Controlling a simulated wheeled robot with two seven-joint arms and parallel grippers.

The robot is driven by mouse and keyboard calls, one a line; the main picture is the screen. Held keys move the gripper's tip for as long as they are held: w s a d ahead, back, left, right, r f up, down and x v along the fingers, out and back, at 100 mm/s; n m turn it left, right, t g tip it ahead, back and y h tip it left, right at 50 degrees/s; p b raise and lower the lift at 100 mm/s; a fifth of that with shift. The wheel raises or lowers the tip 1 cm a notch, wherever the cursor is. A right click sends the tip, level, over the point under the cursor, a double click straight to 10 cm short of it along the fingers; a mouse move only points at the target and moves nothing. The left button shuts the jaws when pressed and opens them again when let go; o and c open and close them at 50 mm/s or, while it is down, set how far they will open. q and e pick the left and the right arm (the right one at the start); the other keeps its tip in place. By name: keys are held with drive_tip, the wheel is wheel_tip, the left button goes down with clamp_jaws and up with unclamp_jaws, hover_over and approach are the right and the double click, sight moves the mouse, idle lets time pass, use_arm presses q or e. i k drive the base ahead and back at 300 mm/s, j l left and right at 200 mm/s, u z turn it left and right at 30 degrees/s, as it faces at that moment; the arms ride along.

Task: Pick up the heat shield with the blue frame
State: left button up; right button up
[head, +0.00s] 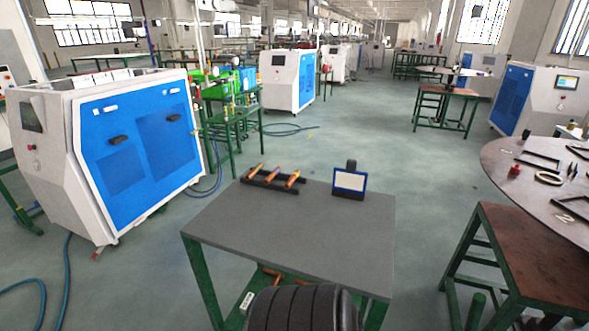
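The heat shield with the blue frame (349,181) stands near the far right corner of a grey-topped table. It has a pale panel inside a dark blue frame, and a black upright piece like a handle shows at its top. It looks upright, with its pale face towards me. Nothing holds it. Neither of my grippers is in view.
A black rack (272,184) with copper-coloured rods lies left of the shield on the grey table (290,232). The table's near half is clear. A round table (560,190) with dark frames is at right. A blue-and-white machine (115,150) stands at left.

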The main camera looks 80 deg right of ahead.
sight(348, 179)
drive_tip(key=i+z, duration=0.4)
drive_tip(key=i+j+z, duration=0.1)
drive_tip(key=i+z, duration=0.15)
drive_tip(key=z, duration=0.15)
drive_tip(key=i+j+z, duration=0.25)
drive_tip(key=z, duration=0.15)
drive_tip(key=i, duration=0.05)
